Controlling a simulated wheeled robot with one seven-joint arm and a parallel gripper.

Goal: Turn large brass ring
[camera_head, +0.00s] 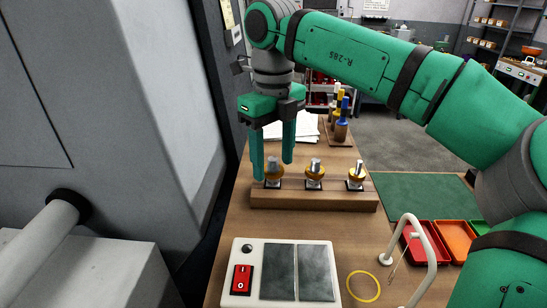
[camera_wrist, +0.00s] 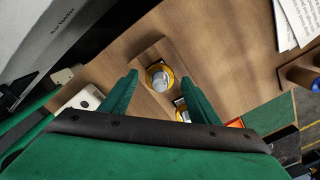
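Three brass rings with silvery pins through them stand in a row on a wooden block (camera_head: 315,200): a left one (camera_head: 274,171), a middle one (camera_head: 315,173) and a right one (camera_head: 356,174). I cannot tell surely which is the largest. My gripper (camera_head: 273,169) points down with its fingers apart, at the left ring, with one fingertip on each side of it. In the wrist view, a brass ring with a silvery top (camera_wrist: 159,77) shows between the open fingers (camera_wrist: 160,80), with wood visible around it. A second ring (camera_wrist: 181,108) is partly hidden by a finger. Contact cannot be told.
A white box with a red switch (camera_head: 242,278) and a dark plate stands in front. A thin yellow hoop (camera_head: 363,287) lies beside it, near a white curved handle (camera_head: 428,255). Colored trays (camera_head: 455,240) and a green mat (camera_head: 425,195) are right. Handled tools (camera_head: 342,120) stand behind.

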